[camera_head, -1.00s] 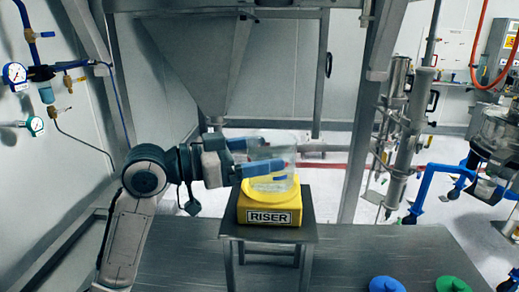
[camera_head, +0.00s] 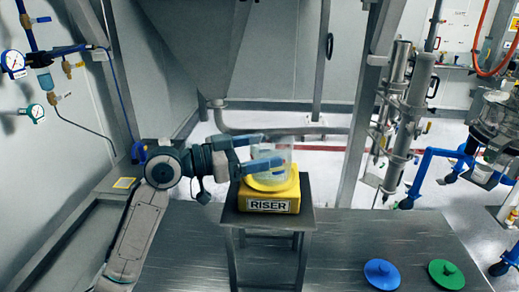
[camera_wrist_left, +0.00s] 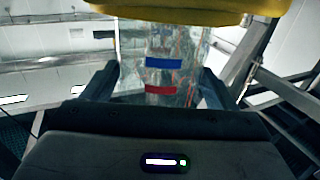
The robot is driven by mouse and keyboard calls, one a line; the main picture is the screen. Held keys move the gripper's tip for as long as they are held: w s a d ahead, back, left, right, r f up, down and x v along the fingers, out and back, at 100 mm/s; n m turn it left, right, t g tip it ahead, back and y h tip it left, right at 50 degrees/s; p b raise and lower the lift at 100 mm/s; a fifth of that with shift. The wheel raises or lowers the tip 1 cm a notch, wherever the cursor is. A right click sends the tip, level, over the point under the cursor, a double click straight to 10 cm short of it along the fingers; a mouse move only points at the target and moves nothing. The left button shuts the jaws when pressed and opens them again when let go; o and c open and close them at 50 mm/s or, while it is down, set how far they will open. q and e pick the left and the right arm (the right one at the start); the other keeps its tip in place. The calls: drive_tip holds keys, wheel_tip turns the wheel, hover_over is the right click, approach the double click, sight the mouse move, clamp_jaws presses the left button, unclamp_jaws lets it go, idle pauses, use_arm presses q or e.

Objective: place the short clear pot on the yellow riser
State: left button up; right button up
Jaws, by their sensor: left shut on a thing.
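The short clear pot (camera_head: 282,153) is upright at the top of the yellow riser (camera_head: 287,191). Its base overlaps the riser's round yellow top, and I cannot tell whether it touches. My left gripper (camera_head: 266,150) comes in from the left and is shut on the pot, a finger on each side. In the left wrist view the pot (camera_wrist_left: 188,82) shows a blue and a red mark between the fingers, with the yellow riser (camera_wrist_left: 195,13) against its end at the top of the picture. My right gripper is out of view.
The riser stands on a small grey stand (camera_head: 307,217) on the grey table (camera_head: 340,262). A blue lid (camera_head: 381,273) and a green lid (camera_head: 446,273) lie at the front right. A large metal hopper (camera_head: 200,45) hangs behind. The table between stand and lids is clear.

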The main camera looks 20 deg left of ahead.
use_arm(q)
drive_tip(key=shift+f, duration=0.2)
drive_tip(key=o, duration=1)
drive_tip(key=shift+c, duration=0.2)
drive_tip(key=shift+r, duration=0.25)
drive_tip(key=shift+s+a+f, duration=0.15)
drive_tip(key=shift+s+a, duration=0.05)
drive_tip(key=shift+a, duration=0.1)
drive_tip(key=b+v, duration=0.2)
drive_tip(key=v, duration=0.1)
drive_tip(key=shift+s+a, duration=0.15)
drive_tip(key=shift+a, duration=0.1)
drive_tip(key=b+v, duration=0.7)
drive_tip(key=b, duration=0.2)
drive_tip(key=shift+s+a+b, duration=0.25)
drive_tip(key=shift+b, duration=0.05)
